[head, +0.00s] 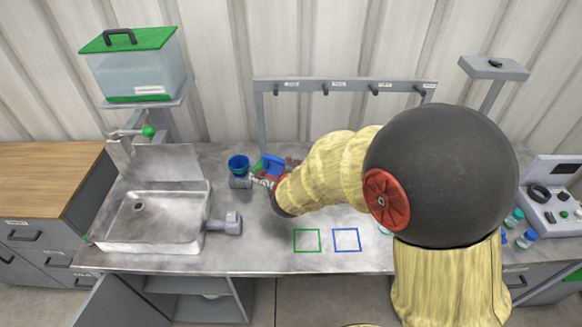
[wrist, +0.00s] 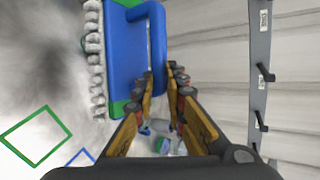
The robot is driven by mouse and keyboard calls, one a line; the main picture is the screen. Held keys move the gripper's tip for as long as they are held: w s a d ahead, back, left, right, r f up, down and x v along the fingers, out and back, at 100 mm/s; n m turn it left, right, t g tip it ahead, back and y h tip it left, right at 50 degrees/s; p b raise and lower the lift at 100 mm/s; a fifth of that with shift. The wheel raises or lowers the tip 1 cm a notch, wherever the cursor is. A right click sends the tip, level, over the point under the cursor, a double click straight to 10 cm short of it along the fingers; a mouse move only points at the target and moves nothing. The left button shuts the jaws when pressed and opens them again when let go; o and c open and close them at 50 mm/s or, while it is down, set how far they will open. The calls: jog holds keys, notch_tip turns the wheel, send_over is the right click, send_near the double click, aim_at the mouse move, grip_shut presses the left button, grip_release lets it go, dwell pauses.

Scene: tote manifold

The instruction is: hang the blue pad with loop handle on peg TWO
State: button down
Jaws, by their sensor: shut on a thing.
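The blue pad (wrist: 125,55) shows in the wrist view with a loop handle, green edges and a row of pale bristles along its left side. My gripper (wrist: 160,78) is shut on the loop handle, whose bar lies between the fingertips. In the head view the blue pad (head: 271,163) shows only in part at my gripper (head: 270,181), above the counter. The peg rail (head: 345,83) stands behind, apart from the pad, with several dark pegs and small labels that I cannot read. The rail (wrist: 260,45) also shows at the right of the wrist view.
A sink (head: 150,215) is further left. A green square outline (head: 306,240) and a blue one (head: 347,239) mark clear counter at the front. A grey post stand (head: 493,68) is right of the rail.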

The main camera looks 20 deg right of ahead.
notch_tip(320, 180, down, 8)
jog(key=b, duration=0.7)
jog(key=shift+a, duration=0.15)
jog(key=s+d+r+m+g+h+p, duration=0.1)
jog(key=s+d+r+m+h+p, duration=0.2)
jog(key=d, duration=0.4)
jog(key=s+d+r+m+g+h+p, duration=0.1)
jog(key=d+r+g+p, duration=0.15)
jog(key=d+r, duration=0.35)
jog(key=s+d+r+m+g+h+p, duration=0.1)
jog(key=s+d+r+m+h+p, duration=0.15)
jog(key=d, duration=0.55)
jog(key=s+d+r+m+g+h+p, duration=0.1)
jog(key=s+d+m+g+h+p, duration=0.1)
jog(key=s+d+m+g+p, duration=0.35)
jog(key=s+m+g+y+p, duration=0.3)
jog(key=s+m+g+y, duration=1)
jog(key=m, duration=0.7)
jog(key=w+a+r+m+t+p, duration=0.1)
jog(key=w+a+r+m+t, duration=0.1)
jog(key=w+r+m+t, duration=0.2)
jog(key=w+a+r+m+t+p, duration=0.1)
jog(key=w+a+r+m+t, duration=0.2)
jog(key=m+t, duration=0.8)
jog(key=w+a+r+m+t, duration=0.2)
jog(key=w+r+m+t, duration=0.5)
jog(key=m, duration=1.1)
jog(key=shift+w+a+t+p, duration=0.15)
jog(key=shift+w+t+p, duration=0.25)
jog(key=shift+w, duration=0.65)
